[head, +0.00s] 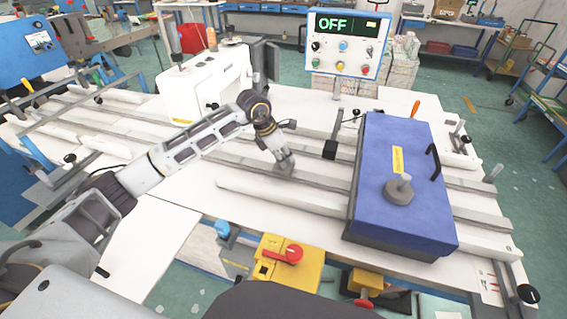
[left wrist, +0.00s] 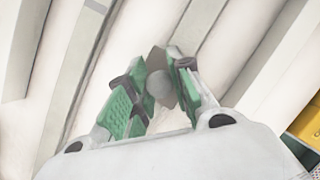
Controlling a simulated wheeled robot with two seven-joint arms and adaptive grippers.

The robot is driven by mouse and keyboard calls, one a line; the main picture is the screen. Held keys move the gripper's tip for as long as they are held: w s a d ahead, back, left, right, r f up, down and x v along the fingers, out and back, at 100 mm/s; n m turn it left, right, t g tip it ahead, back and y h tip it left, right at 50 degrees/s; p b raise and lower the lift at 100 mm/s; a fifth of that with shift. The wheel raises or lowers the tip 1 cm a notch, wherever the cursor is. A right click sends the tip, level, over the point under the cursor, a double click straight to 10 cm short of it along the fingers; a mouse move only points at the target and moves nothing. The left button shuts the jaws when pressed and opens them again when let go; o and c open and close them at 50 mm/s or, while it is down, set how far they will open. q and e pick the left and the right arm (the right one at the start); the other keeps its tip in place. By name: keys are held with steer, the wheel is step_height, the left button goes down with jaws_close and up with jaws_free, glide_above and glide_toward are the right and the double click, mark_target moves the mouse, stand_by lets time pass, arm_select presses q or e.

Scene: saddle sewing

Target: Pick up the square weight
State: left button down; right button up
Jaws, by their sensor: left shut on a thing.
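The square weight is a small grey piece with a flat base and a rounded knob. It shows between my left fingers in the left wrist view (left wrist: 158,84), and its base (head: 284,173) shows just under the fingertips in the head view. My left gripper (head: 284,163) reaches down over the rails in the middle of the table and is shut on the weight. Its green finger pads (left wrist: 155,95) stand on either side of the knob. I cannot tell whether the base touches the rail. My right gripper is not in view.
A blue box (head: 385,150) with a black handle stands to the right, with another grey weight (head: 399,192) on top. A control panel (head: 345,42) reading OFF and a white sewing machine (head: 205,85) stand behind. Long metal rails (head: 330,165) cross the white table.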

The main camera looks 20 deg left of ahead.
arm_select(q)
steer(key=shift+r, duration=0.55)
step_height(320, 180, up, 7)
steer(key=shift+r, duration=1)
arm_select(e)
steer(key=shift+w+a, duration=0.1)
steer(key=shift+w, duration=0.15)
